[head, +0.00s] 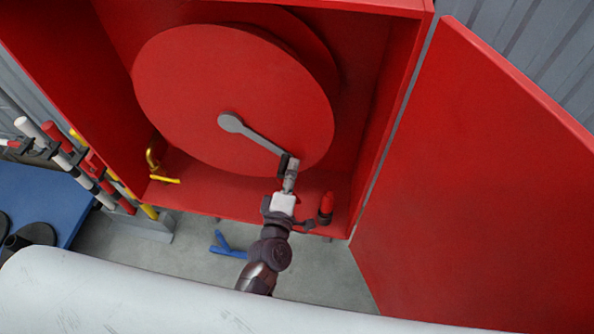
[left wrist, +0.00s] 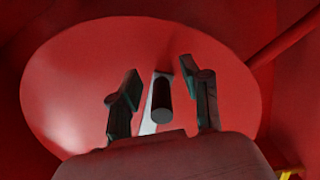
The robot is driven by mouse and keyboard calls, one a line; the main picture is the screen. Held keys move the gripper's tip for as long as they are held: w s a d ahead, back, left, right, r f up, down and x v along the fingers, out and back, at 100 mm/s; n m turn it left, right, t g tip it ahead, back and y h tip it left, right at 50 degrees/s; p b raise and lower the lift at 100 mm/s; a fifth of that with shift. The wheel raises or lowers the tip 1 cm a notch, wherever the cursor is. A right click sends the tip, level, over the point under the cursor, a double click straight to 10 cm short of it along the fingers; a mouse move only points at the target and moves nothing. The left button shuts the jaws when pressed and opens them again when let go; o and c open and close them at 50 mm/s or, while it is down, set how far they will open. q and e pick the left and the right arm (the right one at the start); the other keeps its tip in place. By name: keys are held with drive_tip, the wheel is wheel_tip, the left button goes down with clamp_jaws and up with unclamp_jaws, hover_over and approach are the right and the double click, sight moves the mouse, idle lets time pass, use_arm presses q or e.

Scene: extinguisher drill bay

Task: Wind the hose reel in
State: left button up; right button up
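The hose reel (head: 225,85) is a large red disc inside an open red cabinet (head: 375,90). A grey crank arm (head: 258,138) runs from its hub toward the lower right. The dark crank handle (left wrist: 162,100) stands out from the crank's end. My left gripper (head: 291,170) is at the lower right of the disc, at the crank's end. In the left wrist view the left gripper (left wrist: 158,80) has its fingers spread either side of the handle, with a gap on both sides. My right gripper is not in view.
The cabinet door (head: 475,190) stands open on the right. A red and black nozzle (head: 326,207) is at the cabinet's lower right, a yellow valve (head: 155,165) at its lower left. Striped poles (head: 75,165) stand at left. A blue object (head: 228,246) lies on the floor.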

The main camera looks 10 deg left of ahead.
use_arm(q)
drive_tip(key=s+d, duration=0.1)
drive_tip(key=s, duration=1)
drive_tip(key=shift+s+d+h, duration=0.25)
drive_tip(key=shift+s+h, duration=0.05)
drive_tip(key=shift+s, duration=0.05)
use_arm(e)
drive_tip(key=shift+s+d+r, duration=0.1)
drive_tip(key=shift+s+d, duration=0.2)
